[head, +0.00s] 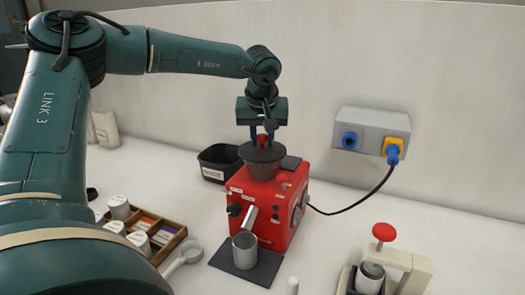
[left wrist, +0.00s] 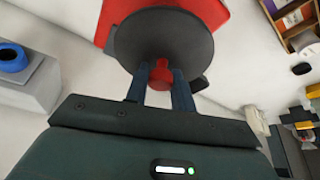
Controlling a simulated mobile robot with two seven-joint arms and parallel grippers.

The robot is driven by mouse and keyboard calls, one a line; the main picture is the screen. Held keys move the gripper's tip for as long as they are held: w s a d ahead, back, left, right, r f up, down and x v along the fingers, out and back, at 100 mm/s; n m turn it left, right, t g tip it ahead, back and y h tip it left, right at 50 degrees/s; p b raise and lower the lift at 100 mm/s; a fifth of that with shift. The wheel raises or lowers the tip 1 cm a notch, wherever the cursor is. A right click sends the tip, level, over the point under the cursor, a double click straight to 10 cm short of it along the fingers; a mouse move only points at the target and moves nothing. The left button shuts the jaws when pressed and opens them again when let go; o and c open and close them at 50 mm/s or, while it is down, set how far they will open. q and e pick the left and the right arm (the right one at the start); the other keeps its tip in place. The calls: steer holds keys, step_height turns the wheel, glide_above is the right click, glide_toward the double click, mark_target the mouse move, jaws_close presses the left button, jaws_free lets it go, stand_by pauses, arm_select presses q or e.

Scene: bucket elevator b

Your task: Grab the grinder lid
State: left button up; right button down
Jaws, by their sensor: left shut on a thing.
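The grinder lid (head: 262,153) is a dark grey disc with a red knob. It is on top of the red grinder (head: 262,208) in the head view; I cannot tell whether it is slightly lifted. My left gripper (head: 262,134) points down above the grinder and is shut on the lid's red knob. In the left wrist view, the two fingers (left wrist: 161,82) hold the red knob (left wrist: 161,75) at the centre of the dark disc (left wrist: 165,35). A metal cup (head: 244,249) stands under the grinder's spout. My right gripper does not show.
A black waste bin (head: 216,163) stands behind the grinder. A wooden tray (head: 172,241) with jars and packets and a white scoop (head: 184,258) are to the left. A wall socket box (head: 371,130) feeds the grinder's cable. A press with a red knob (head: 384,232) stands front right.

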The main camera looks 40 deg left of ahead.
arm_select(q)
jaws_close()
steer(key=shift+r, duration=0.1)
